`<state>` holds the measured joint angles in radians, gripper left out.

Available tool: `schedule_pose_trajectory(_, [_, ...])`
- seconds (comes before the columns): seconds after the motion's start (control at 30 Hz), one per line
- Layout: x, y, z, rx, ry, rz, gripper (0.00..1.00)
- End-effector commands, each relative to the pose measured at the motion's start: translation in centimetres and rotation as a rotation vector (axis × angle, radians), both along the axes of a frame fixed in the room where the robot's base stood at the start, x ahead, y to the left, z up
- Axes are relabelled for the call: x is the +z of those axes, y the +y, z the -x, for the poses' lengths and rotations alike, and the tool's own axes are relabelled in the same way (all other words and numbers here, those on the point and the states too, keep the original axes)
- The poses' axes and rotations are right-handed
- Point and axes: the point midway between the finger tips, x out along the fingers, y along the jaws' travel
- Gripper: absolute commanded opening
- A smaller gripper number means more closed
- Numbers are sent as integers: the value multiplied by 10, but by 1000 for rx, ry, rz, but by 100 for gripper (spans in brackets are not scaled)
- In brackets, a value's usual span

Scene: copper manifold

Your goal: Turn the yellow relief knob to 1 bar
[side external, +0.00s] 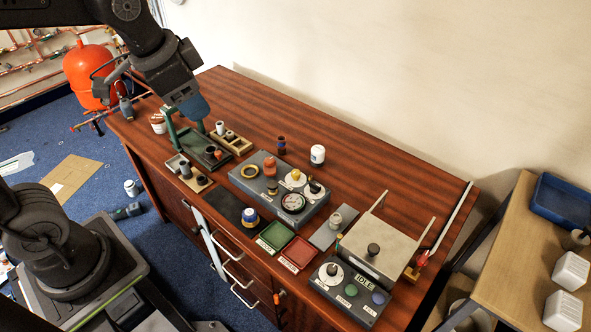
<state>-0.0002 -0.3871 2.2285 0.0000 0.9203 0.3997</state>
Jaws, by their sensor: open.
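A grey panel box (318,218) stands on the wooden bench near the middle. On its top are a small yellow knob (295,174) on a white dial, a black knob (315,187) on another white dial, a round gauge (293,202), a yellow ring (250,171) and an orange-red part (270,166). The dial markings and gauge reading are too small to read. My gripper (196,112) is open, above the green stand at the bench's left, well left of the yellow knob and apart from it. Its fingertips are hard to make out.
A green stand (172,128) is close below my gripper. A white-capped jar (317,155) is behind the panel. Green (274,236) and red trays (299,253) lie in front. A control box with buttons (350,290) is at right. The bench's back right is clear.

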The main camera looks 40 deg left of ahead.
Motion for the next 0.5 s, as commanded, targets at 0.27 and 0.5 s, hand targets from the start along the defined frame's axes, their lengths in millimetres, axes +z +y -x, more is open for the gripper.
schedule_pose_trajectory(0.27, [-29,0,-103,-422,129,-137,54])
schedule_pose_trajectory(0.5, [-92,0,-182,-805,225,-215,54])
